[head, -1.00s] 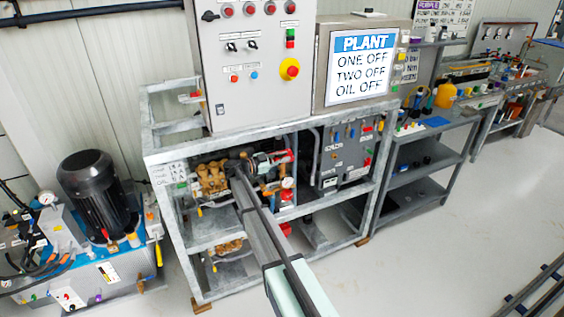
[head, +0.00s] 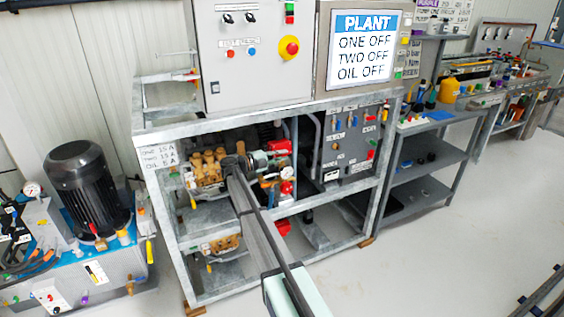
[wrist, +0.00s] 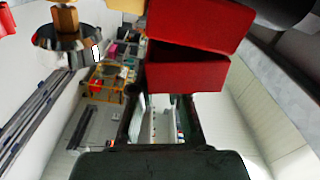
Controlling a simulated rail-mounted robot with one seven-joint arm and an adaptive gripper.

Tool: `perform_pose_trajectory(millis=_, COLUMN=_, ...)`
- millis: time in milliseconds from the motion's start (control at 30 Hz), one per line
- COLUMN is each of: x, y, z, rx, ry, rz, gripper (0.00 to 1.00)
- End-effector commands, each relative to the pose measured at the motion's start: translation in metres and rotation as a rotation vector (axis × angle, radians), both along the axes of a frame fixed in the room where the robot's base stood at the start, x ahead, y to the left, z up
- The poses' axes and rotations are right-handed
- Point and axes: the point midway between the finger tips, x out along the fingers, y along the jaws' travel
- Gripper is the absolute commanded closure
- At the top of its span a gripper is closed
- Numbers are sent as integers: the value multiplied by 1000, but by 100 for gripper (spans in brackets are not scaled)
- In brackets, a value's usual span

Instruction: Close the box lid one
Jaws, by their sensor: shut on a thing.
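A red block-like part (wrist: 201,23) fills the top of the wrist view, with a second red part (wrist: 185,72) just below it and a dark gap between them. They look like a box and its lid, but I cannot tell which is which. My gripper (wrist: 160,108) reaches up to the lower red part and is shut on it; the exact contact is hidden. In the head view my gripper (head: 238,162) is among the pump parts inside the frame, left of a red part (head: 279,147). Its fingers are too small to make out there.
Brass pump parts (head: 207,166) sit left of my gripper inside the grey steel frame (head: 165,147). A brass fitting (wrist: 66,20) and metal flange hang close by in the wrist view. A control panel (head: 345,140) stands to the right.

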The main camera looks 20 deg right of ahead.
Motion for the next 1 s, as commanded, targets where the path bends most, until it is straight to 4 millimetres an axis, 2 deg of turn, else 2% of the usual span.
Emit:
perform_pose_trajectory(millis=33, x=2, y=-1, z=-7, rx=1, ry=-36, rz=-1, gripper=100)
perform_pose_trajectory(millis=433, x=9, y=0, z=-13, rx=5, ry=-235, rz=-1, gripper=100)
perform_pose_trajectory(millis=1000, x=11, y=-1, z=-12, rx=6, ry=-267, rz=0, gripper=100)
